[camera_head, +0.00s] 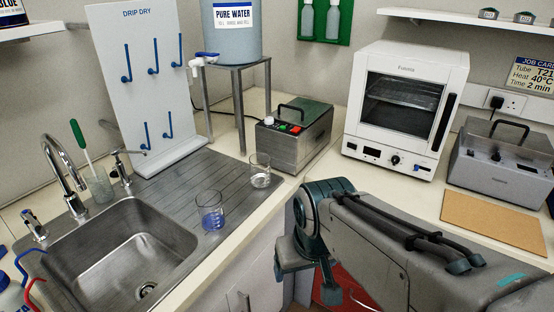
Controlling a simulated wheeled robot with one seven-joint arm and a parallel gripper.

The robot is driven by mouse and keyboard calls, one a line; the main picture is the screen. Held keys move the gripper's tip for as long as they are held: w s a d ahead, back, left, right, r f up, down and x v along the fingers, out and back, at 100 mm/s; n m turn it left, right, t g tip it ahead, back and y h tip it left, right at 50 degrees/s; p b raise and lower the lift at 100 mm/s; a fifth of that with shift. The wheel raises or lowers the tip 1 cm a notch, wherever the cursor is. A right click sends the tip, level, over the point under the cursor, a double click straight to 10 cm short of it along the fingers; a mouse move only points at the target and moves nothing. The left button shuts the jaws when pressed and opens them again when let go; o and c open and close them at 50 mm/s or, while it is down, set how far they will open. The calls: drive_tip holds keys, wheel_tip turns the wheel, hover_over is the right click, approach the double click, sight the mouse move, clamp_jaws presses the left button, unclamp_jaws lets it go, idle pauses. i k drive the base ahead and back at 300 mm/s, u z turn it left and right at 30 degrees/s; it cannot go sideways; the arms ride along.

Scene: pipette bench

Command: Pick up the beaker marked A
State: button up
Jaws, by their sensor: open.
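Two clear glass beakers stand upright on the ribbed steel drainboard right of the sink. The nearer beaker (210,211) has blue in its lower part; the farther beaker (260,171) shows a pale patch low down. I cannot read a letter on either, so I cannot tell which is marked A. My gripper (306,279) is at the lower middle, pointing down in front of the counter edge, right of and nearer than both beakers. It is open and empty, apart from both.
The sink (130,255) and curved tap (62,165) lie left. A drip-dry pegboard (150,95) stands behind the drainboard. A steel bath (295,135) and a pure water tank on a stand (238,72) are behind the beakers. A white oven (405,105) stands right.

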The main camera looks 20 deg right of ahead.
sight(260, 162)
drive_tip(key=z, duration=0.05)
drive_tip(key=k, duration=0.65)
drive_tip(key=z, duration=0.35)
drive_tip(key=i, duration=1.25)
drive_tip(key=u, duration=0.6)
